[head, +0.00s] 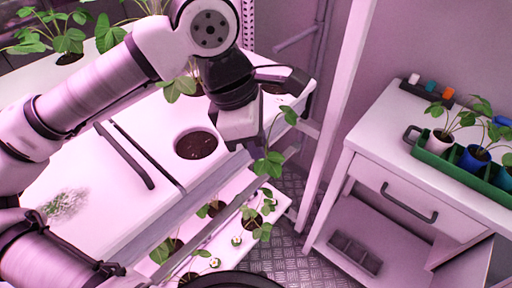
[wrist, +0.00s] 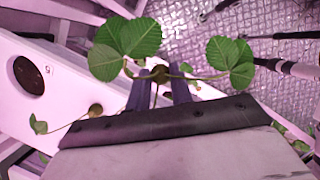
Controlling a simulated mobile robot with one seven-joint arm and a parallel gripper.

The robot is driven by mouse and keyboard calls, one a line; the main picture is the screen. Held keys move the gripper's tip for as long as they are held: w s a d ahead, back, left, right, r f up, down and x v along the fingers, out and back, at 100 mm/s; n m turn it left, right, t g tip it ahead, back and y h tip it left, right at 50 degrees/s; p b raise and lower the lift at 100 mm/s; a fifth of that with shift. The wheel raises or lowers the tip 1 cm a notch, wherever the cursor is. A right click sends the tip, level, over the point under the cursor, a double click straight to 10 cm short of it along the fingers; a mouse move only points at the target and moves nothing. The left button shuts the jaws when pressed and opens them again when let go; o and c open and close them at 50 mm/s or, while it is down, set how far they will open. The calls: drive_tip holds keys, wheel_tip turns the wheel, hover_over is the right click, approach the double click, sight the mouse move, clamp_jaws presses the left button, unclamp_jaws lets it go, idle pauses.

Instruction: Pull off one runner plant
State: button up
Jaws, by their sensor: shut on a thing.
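My gripper (wrist: 160,88) is shut on a small runner plant (wrist: 128,42) in the wrist view. Its brown crown sits between the two bluish fingertips, and green leaves spread to both sides. A thin runner shows near the fingers. In the head view, my gripper (head: 254,146) is over the edge of the white rack, with green leaves (head: 268,165) just below it. The fingertips are hard to make out there. Other strawberry plants (head: 253,220) grow along the lower gutter. Another small runner plant (wrist: 38,125) hangs at the left of the wrist view.
A white cabinet (head: 365,160) stands at the right. On it are a green tray (head: 440,163) of potted plants and a dark holder with coloured items (head: 428,90). A pale upright post (head: 335,115) stands between rack and cabinet. An empty soil hole (head: 196,145) is in the upper gutter.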

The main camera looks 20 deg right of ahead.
drive_tip(key=s, duration=0.1)
drive_tip(key=s+d, duration=0.1)
drive_tip(key=shift+s+d+r, duration=0.15)
drive_tip(key=shift+s+r, duration=0.05)
drive_tip(key=shift+s, duration=0.15)
idle(0.4)
drive_tip(key=shift+d, duration=0.15)
idle(0.5)
